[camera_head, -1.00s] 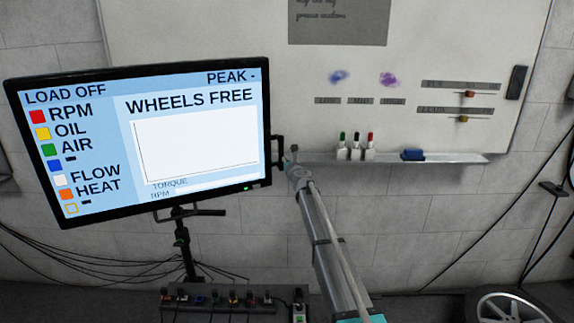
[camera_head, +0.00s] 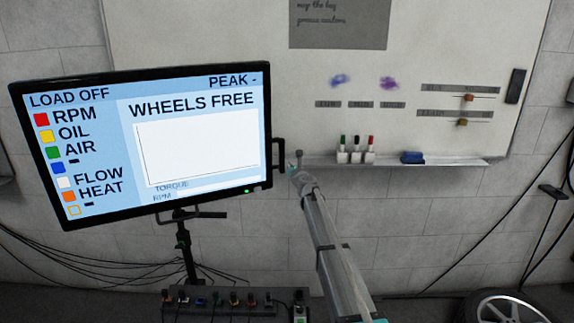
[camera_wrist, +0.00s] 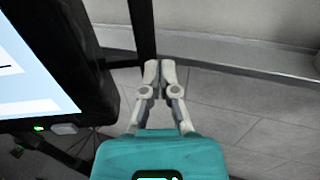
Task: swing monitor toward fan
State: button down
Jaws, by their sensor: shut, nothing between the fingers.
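The monitor (camera_head: 195,145) stands on a dark stand at the left in the head view, its lit screen facing me. A dark handle (camera_head: 281,153) sticks out from its right edge. My gripper (camera_head: 297,158) is just right of this handle, with a small gap seen between them; whether they touch in depth I cannot tell. In the wrist view my gripper (camera_wrist: 160,68) is shut and empty, its fingertips together. The monitor's edge (camera_wrist: 85,60) is to its left there, and a dark upright bar (camera_wrist: 143,28) passes just beyond the fingertips. No fan is recognisable in either view.
A whiteboard (camera_head: 440,50) with a marker ledge (camera_head: 455,160) hangs on the wall behind my gripper. A control box with several switches (camera_head: 220,308) sits below the monitor. Cables lie at the left. A wheel (camera_head: 503,310) is at the lower right.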

jog(key=v, duration=1.1)
jog(key=shift+d, duration=0.3)
jog(key=shift+w, duration=0.1)
jog(key=s+d+f+n+g, duration=0.1)
jog(key=s+f+n+g, duration=0.25)
jog(key=s+n, duration=0.4)
jog(key=s+d+f+n+g+y, duration=0.1)
jog(key=s+f+n+g, duration=0.25)
jog(key=s+n, duration=0.4)
jog(key=s+d+f+n+g, duration=0.1)
jog(key=s+f+n+g, duration=0.1)
jog(key=s+f+n, duration=0.35)
jog(key=s+d+f+n+g+h, duration=0.2)
jog(key=s+d+n, duration=0.1)
jog(key=s, duration=0.5)
jog(key=s+d+f+n+g+h, duration=0.2)
jog(key=s+d, duration=0.4)
jog(key=s, duration=0.3)
jog(key=s+d+f+n+g+h, duration=0.2)
jog(key=s+d+n, duration=0.3)
jog(key=s, duration=0.3)
jog(key=shift+s+n+g+h, duration=0.3)
jog(key=shift+n+g+h, duration=0.25)
jog(key=shift+g+h, duration=0.3)
